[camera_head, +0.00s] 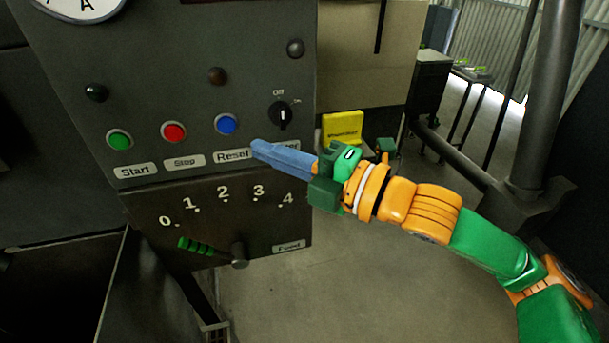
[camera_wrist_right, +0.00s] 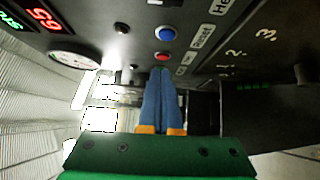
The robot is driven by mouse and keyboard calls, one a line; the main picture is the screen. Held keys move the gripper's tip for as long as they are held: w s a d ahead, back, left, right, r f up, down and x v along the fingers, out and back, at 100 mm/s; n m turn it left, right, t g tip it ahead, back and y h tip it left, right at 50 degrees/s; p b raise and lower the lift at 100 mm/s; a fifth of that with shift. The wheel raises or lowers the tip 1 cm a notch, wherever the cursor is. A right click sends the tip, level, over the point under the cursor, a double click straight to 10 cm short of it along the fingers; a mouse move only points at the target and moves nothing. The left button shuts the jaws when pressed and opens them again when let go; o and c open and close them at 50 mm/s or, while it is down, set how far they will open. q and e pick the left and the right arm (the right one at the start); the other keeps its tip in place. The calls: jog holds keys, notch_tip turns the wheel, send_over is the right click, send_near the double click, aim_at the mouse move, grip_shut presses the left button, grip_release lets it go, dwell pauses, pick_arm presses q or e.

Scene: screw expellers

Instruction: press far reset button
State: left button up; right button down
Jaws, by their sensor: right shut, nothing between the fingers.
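The blue button (camera_head: 226,124) sits on the dark control panel above the "Reset" label (camera_head: 233,156). It also shows in the right wrist view (camera_wrist_right: 165,34). My right gripper (camera_head: 257,149) is shut and empty. Its blue fingers point left at the panel, with the tips just below and right of the blue button, over the right end of the label. In the right wrist view the fingertips (camera_wrist_right: 160,70) lie below the blue and red buttons in the picture. I see no contact with the blue button; the gap to the panel is unclear. My left gripper is not in view.
A red button (camera_head: 174,132) and a green button (camera_head: 119,139) sit left of the blue one. A rotary switch (camera_head: 283,115) is up and right. Below are a numbered scale and a green-handled lever (camera_head: 200,246). A yellow sign (camera_head: 342,127) is at right.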

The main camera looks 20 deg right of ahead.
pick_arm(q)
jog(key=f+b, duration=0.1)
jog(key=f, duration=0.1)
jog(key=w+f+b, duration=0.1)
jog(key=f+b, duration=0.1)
pick_arm(e)
jog(key=v, duration=0.4)
jog(key=shift+w+d+f, duration=0.15)
jog(key=shift+d+f, duration=0.05)
jog(key=shift+d, duration=0.15)
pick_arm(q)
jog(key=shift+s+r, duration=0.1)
